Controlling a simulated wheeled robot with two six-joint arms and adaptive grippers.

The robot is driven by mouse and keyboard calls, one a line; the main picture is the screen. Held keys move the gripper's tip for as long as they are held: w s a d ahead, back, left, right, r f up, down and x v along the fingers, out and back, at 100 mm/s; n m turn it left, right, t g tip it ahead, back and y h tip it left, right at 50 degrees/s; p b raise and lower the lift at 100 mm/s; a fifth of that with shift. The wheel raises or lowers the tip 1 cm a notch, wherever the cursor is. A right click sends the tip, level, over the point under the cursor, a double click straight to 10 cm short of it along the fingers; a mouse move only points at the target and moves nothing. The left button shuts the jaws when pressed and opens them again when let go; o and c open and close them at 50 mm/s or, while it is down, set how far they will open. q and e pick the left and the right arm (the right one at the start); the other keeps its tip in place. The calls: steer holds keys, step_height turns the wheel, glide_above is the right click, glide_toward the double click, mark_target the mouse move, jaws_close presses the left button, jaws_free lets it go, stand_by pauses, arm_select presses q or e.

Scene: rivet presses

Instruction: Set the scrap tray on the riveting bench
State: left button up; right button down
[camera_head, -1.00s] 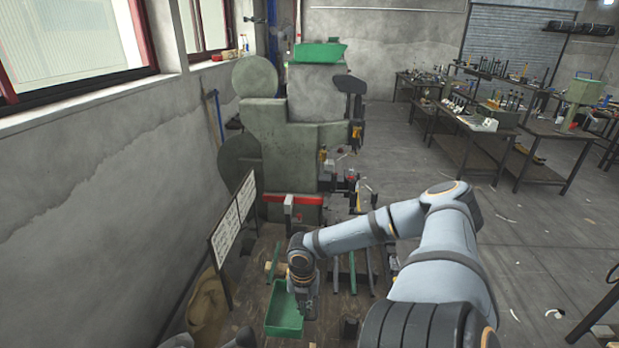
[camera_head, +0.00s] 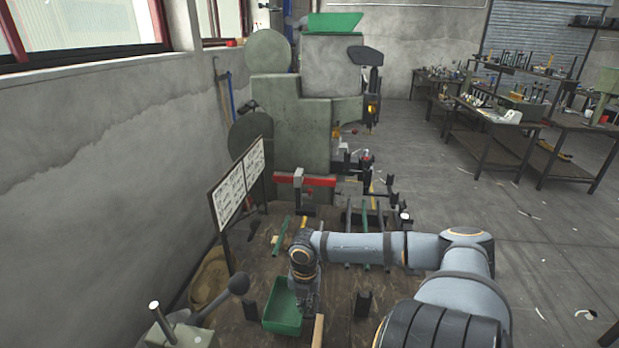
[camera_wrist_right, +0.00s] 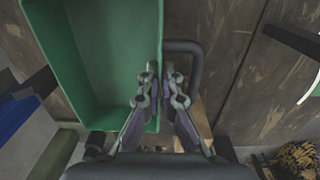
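The green scrap tray (camera_head: 283,308) is an open rectangular bin over the wooden riveting bench (camera_head: 335,300), near its front. It also fills the left of the right wrist view (camera_wrist_right: 105,50). My right gripper (camera_head: 305,305) is at the tray's right wall. In the wrist view its fingers (camera_wrist_right: 162,88) straddle that wall, one inside and one outside, closed on it. I cannot tell whether the tray's bottom touches the bench. My left gripper is not in view.
A large grey-green press (camera_head: 305,130) stands behind the bench, with another green tray (camera_head: 332,22) on top. A lever tool (camera_head: 190,325) is at the lower left. A sign board (camera_head: 240,182) stands at the bench's left. Bars and stands occupy the bench's back.

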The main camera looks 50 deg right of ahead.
steer(key=shift+f, duration=0.15)
step_height(320, 180, down, 3)
steer(key=shift+a+f+b, duration=0.1)
steer(key=shift+f+b, duration=0.1)
steer(key=shift+b, duration=0.55)
steer(key=shift+f, duration=0.3)
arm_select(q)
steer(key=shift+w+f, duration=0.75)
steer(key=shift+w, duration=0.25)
arm_select(e)
steer(key=shift+f, duration=0.15)
steer(key=c, duration=1.5)
jaws_free()
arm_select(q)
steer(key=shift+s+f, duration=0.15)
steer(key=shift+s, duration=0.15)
